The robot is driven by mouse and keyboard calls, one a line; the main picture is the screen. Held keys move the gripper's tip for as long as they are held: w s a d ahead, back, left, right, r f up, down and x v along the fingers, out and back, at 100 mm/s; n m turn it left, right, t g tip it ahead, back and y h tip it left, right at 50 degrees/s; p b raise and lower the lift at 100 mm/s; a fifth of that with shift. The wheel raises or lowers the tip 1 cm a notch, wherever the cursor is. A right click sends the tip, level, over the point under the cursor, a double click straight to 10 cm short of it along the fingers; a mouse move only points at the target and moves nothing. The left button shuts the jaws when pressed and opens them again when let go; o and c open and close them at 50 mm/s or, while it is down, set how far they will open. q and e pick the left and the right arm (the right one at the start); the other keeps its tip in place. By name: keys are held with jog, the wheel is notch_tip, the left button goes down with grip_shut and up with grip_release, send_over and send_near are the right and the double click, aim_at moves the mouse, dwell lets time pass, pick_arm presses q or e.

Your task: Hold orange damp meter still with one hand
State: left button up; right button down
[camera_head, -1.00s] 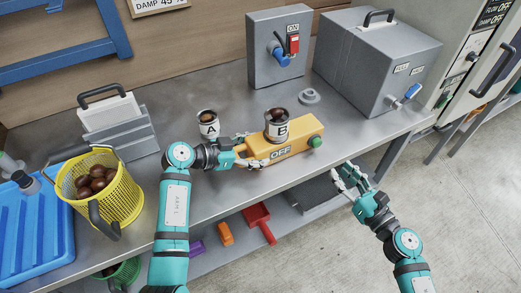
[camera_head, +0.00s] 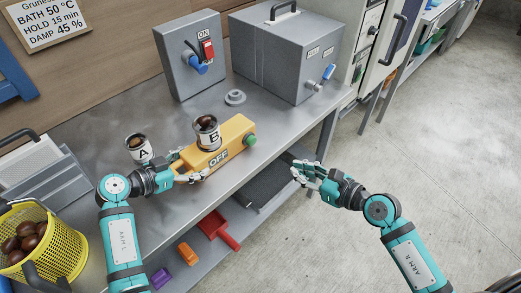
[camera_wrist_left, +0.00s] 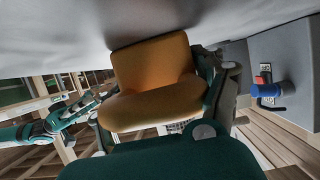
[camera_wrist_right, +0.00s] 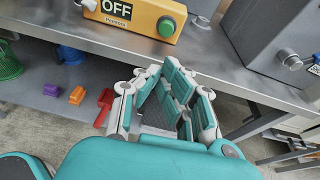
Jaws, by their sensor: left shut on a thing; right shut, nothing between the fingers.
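The orange damp meter (camera_head: 234,134) lies on the grey steel bench, with an OFF display on its front and a green knob (camera_head: 249,140) on its right end. A cup marked B (camera_head: 208,141) with chestnuts stands on it. My left gripper (camera_head: 186,167) is shut on the meter's left end; the meter fills the middle of the left wrist view (camera_wrist_left: 150,75). My right gripper (camera_head: 304,173) is shut and empty, beyond the bench's front edge, apart from the meter. The meter's front and green knob also show in the right wrist view (camera_wrist_right: 135,12).
Cup A (camera_head: 139,154) stands left of the meter. Behind are a grey switch box (camera_head: 181,73) marked ON, a grey ring (camera_head: 235,97) and a large grey box (camera_head: 280,60). A yellow basket (camera_head: 55,245) of chestnuts is at left. A red scoop (camera_head: 214,226) lies on the lower shelf.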

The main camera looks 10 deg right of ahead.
aim_at(252, 145)
pick_arm(q)
jog(key=shift+f, duration=0.15)
jog(key=shift+s, duration=0.1)
pick_arm(e)
jog(key=x, duration=0.8)
jog(key=r+x, duration=0.1)
jog(key=x, duration=0.4)
jog(key=shift+w+a, duration=0.15)
jog(key=shift+a, duration=0.05)
jog(key=shift+w+a+f, duration=0.1)
jog(key=shift+w+a, duration=0.1)
jog(key=shift+w, duration=0.1)
pick_arm(q)
jog(key=shift+d, duration=0.1)
pick_arm(e)
jog(key=shift+w+a, duration=0.6)
jog(key=shift+w, duration=0.35)
jog(key=shift+a, duration=0.1)
